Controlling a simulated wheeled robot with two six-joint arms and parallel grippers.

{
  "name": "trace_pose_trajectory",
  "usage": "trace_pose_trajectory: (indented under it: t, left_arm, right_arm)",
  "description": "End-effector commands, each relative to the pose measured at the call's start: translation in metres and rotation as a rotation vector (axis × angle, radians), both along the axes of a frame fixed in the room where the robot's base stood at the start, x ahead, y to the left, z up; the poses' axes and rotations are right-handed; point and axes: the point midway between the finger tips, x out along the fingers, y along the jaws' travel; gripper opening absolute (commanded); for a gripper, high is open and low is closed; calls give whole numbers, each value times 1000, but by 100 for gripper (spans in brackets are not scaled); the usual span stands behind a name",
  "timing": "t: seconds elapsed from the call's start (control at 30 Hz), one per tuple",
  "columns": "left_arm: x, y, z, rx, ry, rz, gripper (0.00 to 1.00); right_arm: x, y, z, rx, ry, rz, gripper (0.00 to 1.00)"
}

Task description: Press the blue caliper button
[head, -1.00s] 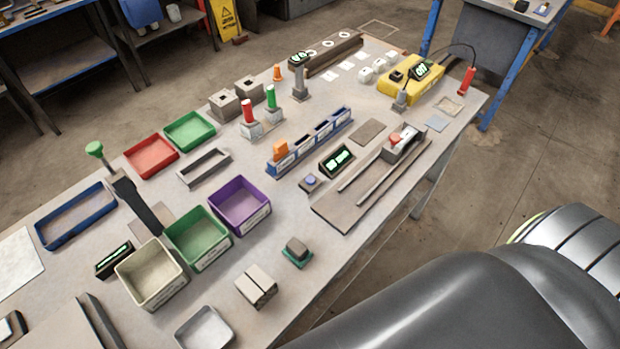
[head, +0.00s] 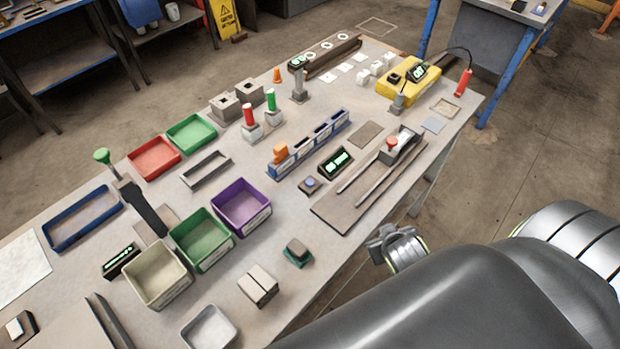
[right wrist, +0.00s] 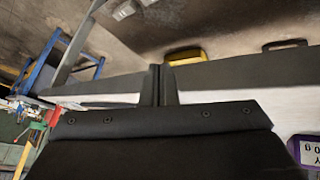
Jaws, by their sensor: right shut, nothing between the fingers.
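Beyond that lies a brown board with two long rails and a grey block with a red top (head: 392,144). My right gripper (head: 378,243) is beside the table's front edge, right of and apart from the button. In the right wrist view its two dark fingers (right wrist: 160,85) are together with nothing between them. The button is not recognisable there. My left gripper is not in view.
A blue slotted rack (head: 310,146) stands behind the button. Purple (head: 268,212), green (head: 228,243) and beige bins stand to the left. A green-based block (head: 297,253) lies in front. The tabletop between button and front edge is mostly clear.

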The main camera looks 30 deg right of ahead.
Motion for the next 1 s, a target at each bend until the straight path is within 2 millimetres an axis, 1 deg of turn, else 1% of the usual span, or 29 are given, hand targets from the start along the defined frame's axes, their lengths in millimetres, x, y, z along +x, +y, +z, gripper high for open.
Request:
trace_pose_trajectory:
  t: [0.03, 0.07, 0.1, 0.17, 0.2, 0.27, 0.3, 0.37, 0.4, 0.47, 0.5, 0.53, 0.63, 0.7, 0.77, 0.8, 0.87, 0.9, 0.97, 1.0]
  left_arm:
    - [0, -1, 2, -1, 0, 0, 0]
    - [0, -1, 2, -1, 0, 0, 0]
    - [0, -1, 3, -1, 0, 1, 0]
    - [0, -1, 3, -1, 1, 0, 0]
    - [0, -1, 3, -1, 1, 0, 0]
    - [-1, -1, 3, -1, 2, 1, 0]
    - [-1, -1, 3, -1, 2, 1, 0]
    - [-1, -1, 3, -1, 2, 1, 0]
    - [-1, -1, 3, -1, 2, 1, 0]
    - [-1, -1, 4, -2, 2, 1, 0]
    - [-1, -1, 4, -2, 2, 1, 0]
    - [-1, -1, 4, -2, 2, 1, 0]
    - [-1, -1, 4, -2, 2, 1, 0]
    - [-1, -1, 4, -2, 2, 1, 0]
    - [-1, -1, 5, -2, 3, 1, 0]
    - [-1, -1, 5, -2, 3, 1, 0]
    - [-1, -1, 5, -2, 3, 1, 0]
    - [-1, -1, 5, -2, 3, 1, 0]
    - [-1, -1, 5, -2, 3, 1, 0]
    - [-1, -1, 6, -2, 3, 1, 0]
  right_arm:
    - [15, -8, 32, -43, -89, -17, 0]
    - [26, -13, 46, -72, -151, -27, 0]
    - [41, -20, 63, -113, -239, -38, 0]
    - [67, -29, 92, -173, -394, -38, 0]
    - [84, -32, 113, -211, -500, -25, 0]
    - [107, -32, 143, -257, -651, 14, 0]
    - [120, -29, 162, -283, -744, 50, 0]
    - [137, -21, 191, -313, -878, 120, 0]
    - [148, -12, 209, -327, -960, 178, 0]
    - [161, 4, 232, -343, -1065, 280, 0]
    - [168, 16, 245, -348, -1125, 355, 0]
    - [172, 27, 254, -350, -1163, 415, 0]
    - [185, 62, 272, -344, -1243, 635, 0]
    - [191, 87, 276, -330, -1254, 798, 0]
    - [196, 106, 273, -318, -1230, 934, 0]
    - [198, 118, 268, -306, -1199, 1023, 0]
    - [201, 131, 257, -291, -1128, 1146, 0]
    - [204, 137, 248, -281, -1066, 1219, 0]
    - [207, 142, 232, -266, -954, 1312, 0]
    - [209, 142, 221, -260, -871, 1360, 0]
